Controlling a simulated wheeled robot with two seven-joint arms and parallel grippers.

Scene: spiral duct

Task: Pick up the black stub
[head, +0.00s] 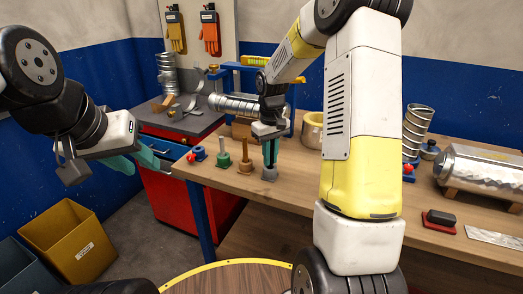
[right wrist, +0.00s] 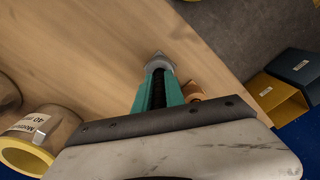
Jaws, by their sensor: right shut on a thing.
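My right gripper (head: 270,152) points down over the front of the wooden workbench, its teal fingers closed on the black stub. In the right wrist view the black stub (right wrist: 158,92) shows as a dark strip between the fingers (right wrist: 160,90). A small grey base (head: 269,174) is right at the fingertips; it also shows in the right wrist view (right wrist: 160,61). I cannot tell whether the stub still sits in it. My left gripper (head: 136,161) is open and empty, left of the bench, with its teal fingers apart.
A copper-coloured base with peg (head: 245,164), a green one (head: 224,158) and a blue one (head: 197,154) stand left of the right gripper. A spiral duct (head: 234,104) lies behind. A yellow-rimmed roll (head: 313,130) stands right. Yellow bin (head: 75,240) is on the floor.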

